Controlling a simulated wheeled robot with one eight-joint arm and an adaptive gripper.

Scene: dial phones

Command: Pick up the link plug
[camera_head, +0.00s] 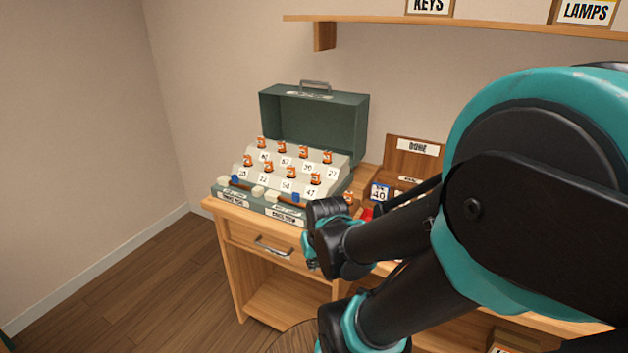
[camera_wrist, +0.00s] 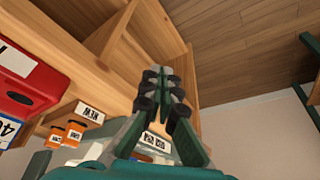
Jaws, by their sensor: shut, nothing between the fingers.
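I cannot tell for certain which piece is the link plug. In the head view my arm reaches to the right front of the case, and I cannot make out the fingertips clearly.
Several orange pieces (camera_head: 303,152) stand on numbered steps in the case. A wooden rack marked DONE (camera_head: 412,150) stands to its right. A red device (camera_wrist: 30,85) and orange pieces (camera_wrist: 73,134) show in the wrist view. A wall shelf (camera_head: 470,28) runs above the desk.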

